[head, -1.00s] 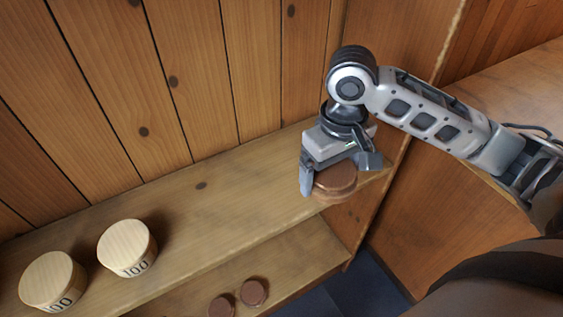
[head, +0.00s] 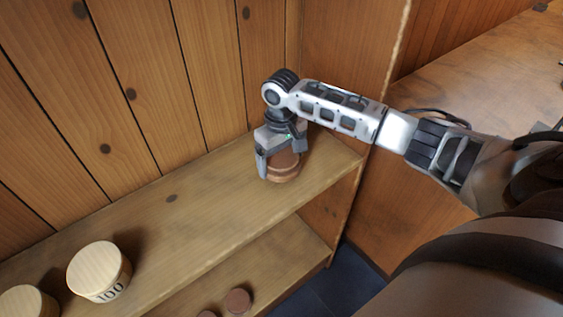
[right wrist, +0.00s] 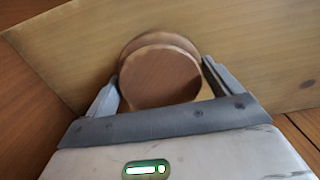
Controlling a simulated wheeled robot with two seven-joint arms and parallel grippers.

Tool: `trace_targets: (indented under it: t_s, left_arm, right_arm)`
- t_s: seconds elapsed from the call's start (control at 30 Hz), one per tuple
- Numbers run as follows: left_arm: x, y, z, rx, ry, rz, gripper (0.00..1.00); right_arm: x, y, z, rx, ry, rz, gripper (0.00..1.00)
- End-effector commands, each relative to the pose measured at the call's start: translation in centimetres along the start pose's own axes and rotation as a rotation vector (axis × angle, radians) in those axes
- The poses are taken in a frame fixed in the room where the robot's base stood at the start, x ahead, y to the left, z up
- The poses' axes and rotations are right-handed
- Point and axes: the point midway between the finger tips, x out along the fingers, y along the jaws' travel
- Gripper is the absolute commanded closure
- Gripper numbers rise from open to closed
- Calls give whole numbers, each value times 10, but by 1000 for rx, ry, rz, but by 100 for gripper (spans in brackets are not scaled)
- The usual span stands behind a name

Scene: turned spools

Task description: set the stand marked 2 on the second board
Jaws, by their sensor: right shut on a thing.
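My right gripper (head: 281,166) is shut on a brown turned wooden stand (head: 285,168). The stand is upright, with a round flat top and a grooved side; no number can be read on it. In the head view it is at the right end of the upper board (head: 215,205), inside its front edge. I cannot tell whether its base touches the board. In the right wrist view the stand's round top (right wrist: 160,75) lies between the two fingers, with a wider round part partly hidden behind it. My left gripper is not in view.
Two pale round stands, one marked 100 (head: 99,271), stand on the upper board at the left. Small brown round pieces (head: 238,301) sit on the lower board (head: 285,262). A plank wall (head: 160,90) is behind, and a side panel (head: 350,50) closes the right end.

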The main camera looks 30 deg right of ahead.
Motion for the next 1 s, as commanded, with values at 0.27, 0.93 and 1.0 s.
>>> trace_targets:
  t_s: [0.27, 0.93, 1.0]
  left_arm:
    - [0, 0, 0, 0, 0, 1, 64]
    - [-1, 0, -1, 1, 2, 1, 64]
    - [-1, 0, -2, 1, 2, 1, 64]
  right_arm:
    - [17, 0, 0, 0, 1, 0, 38]
    - [3, 0, 0, -1, 3, 0, 0]
    - [-10, 0, 0, -1, 4, 1, 0]
